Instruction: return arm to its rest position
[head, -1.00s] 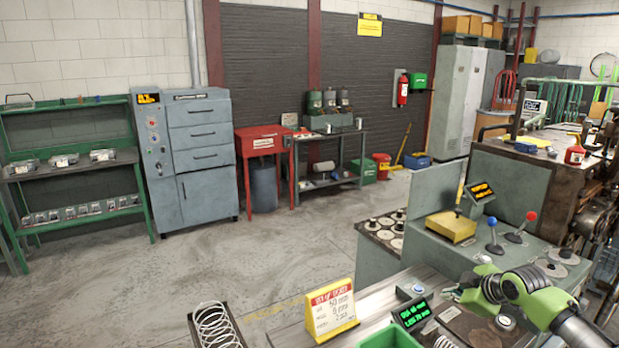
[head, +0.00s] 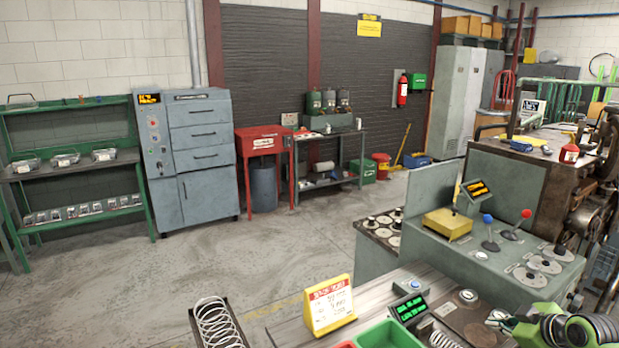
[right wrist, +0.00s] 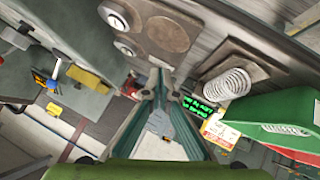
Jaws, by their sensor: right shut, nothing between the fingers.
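My right arm (head: 572,328), bright green and black, is at the lower right corner of the head view. My left gripper and arm are out of view.
A coil spring (head: 443,341), a green-text display (head: 409,309), a price-style sign (head: 328,305) and a green bin (head: 388,335) stand close left of the gripper. The control console (head: 505,262) with blue and red levers rises behind. Open floor (head: 290,255) lies beyond.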

